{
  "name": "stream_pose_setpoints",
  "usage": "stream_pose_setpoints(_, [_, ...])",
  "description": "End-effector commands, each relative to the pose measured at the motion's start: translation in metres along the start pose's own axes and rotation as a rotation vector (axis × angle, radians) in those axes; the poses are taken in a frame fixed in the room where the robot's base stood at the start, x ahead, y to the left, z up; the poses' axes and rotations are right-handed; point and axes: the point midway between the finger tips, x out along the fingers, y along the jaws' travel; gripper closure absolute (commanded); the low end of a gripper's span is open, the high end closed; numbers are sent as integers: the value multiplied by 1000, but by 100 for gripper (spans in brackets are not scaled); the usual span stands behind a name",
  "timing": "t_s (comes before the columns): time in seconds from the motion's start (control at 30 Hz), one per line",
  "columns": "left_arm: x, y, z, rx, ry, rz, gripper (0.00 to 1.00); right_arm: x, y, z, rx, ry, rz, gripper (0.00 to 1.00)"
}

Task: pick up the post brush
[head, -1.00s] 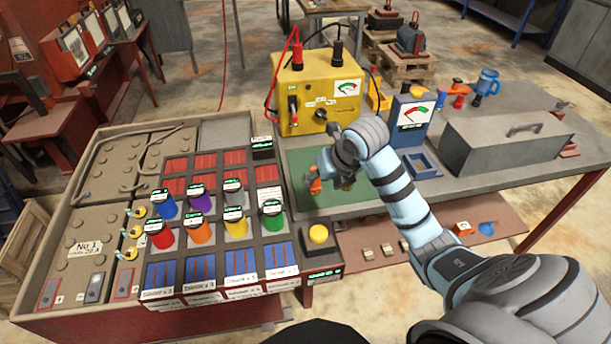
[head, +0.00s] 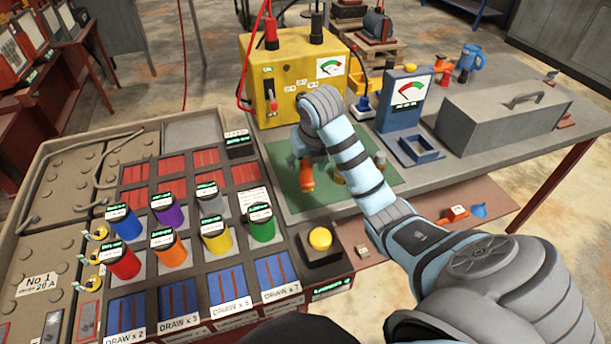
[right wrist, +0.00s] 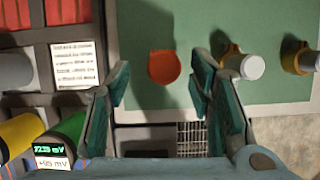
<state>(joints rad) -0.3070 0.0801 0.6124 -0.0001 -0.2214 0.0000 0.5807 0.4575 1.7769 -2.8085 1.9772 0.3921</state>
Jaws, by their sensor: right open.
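An orange upright piece, which looks like the post brush (head: 307,180), stands on the green mat (head: 281,158) in front of the yellow meter box. In the right wrist view it shows end-on as an orange disc (right wrist: 164,67). My right gripper (head: 307,163) points down over it, with its fingers apart. In the right wrist view the open fingertips (right wrist: 160,83) lie to either side of and short of the disc, with nothing held. The brush's lower part is hard to make out. My left gripper is not in view.
Two brass-coloured pieces with pale tops (right wrist: 240,64) stand right of the orange piece. The yellow meter box (head: 290,75) is behind, a blue meter stand (head: 405,98) and grey toolbox (head: 505,115) to the right. The battery rack with coloured cylinders (head: 168,207) is at left.

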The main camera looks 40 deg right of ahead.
Motion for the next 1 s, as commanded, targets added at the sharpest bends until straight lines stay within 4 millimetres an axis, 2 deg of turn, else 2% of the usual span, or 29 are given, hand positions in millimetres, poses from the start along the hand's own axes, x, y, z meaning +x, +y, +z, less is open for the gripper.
stream_pose_setpoints(0.23, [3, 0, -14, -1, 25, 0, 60, 42, -3, -5, 2, 2, -2, 51])
stream_pose_setpoints(0.47, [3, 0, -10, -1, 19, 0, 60, 46, -3, -4, 2, 0, -2, 51])
stream_pose_setpoints(0.77, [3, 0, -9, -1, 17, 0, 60, 46, -4, -5, 3, 0, -2, 98])
stream_pose_setpoints(1.0, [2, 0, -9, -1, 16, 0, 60, 45, -4, -4, 3, -1, -2, 100])
